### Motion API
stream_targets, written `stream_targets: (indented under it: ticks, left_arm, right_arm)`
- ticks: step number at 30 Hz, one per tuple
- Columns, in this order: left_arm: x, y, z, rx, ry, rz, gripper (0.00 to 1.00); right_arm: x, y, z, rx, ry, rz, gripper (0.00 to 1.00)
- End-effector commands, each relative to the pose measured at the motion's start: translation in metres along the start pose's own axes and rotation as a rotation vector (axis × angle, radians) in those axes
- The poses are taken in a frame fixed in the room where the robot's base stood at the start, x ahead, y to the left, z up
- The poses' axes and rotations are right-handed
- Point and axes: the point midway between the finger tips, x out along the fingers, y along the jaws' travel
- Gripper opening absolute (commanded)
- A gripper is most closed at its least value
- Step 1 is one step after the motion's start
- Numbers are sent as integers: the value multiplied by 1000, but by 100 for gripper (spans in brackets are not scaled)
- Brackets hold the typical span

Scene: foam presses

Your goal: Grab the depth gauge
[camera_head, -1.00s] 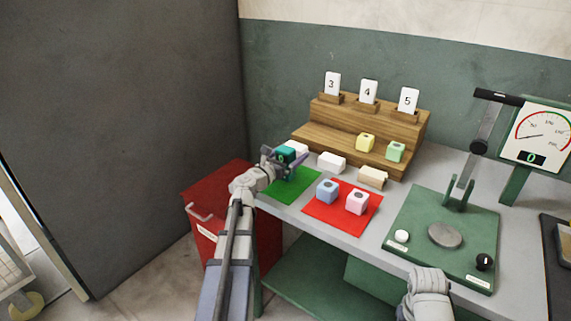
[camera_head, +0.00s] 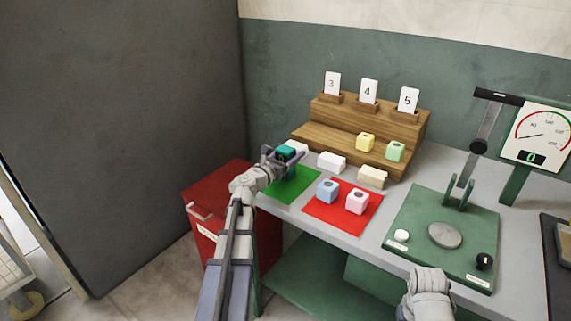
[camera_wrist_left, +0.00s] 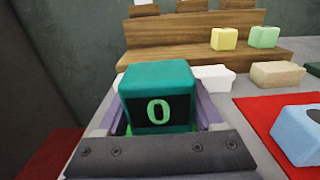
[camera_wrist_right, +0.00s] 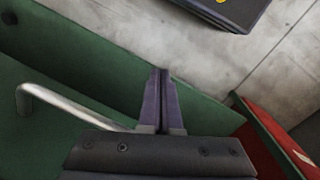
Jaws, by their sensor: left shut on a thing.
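The depth gauge (camera_wrist_left: 158,97) is a teal block with a dark display reading a green 0. It sits between the purple fingers of my left gripper (camera_head: 284,156), which is shut on it. In the head view the gauge (camera_head: 285,152) is over the back left of the green mat (camera_head: 291,187). I cannot tell if it touches the mat. My right gripper (camera_wrist_right: 161,100) shows in the right wrist view with its two fingers together and nothing between them. It is low, beside a green panel with a metal handle.
A red mat (camera_head: 330,220) holds a blue (camera_head: 327,191) and a pink block (camera_head: 357,201). White and beige blocks lie behind, before a wooden stepped stand (camera_head: 332,137) with number cards. A green press (camera_head: 440,243) stands right. A red bin (camera_head: 195,190) is at left.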

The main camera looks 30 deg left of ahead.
Motion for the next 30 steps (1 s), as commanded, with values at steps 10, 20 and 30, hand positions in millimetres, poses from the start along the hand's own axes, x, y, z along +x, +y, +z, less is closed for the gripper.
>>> stream_targets:
  ticks: [10,20,30]
  left_arm:
    - [0,0,1,0,0,0,3]
    - [0,0,27,0,0,0,3]
    - [0,0,80,0,0,0,3]
  right_arm:
    - [-1,0,0,0,0,0,0]
    - [-27,3,2,0,0,0,0]
    - [-80,8,5,1,0,0,0]
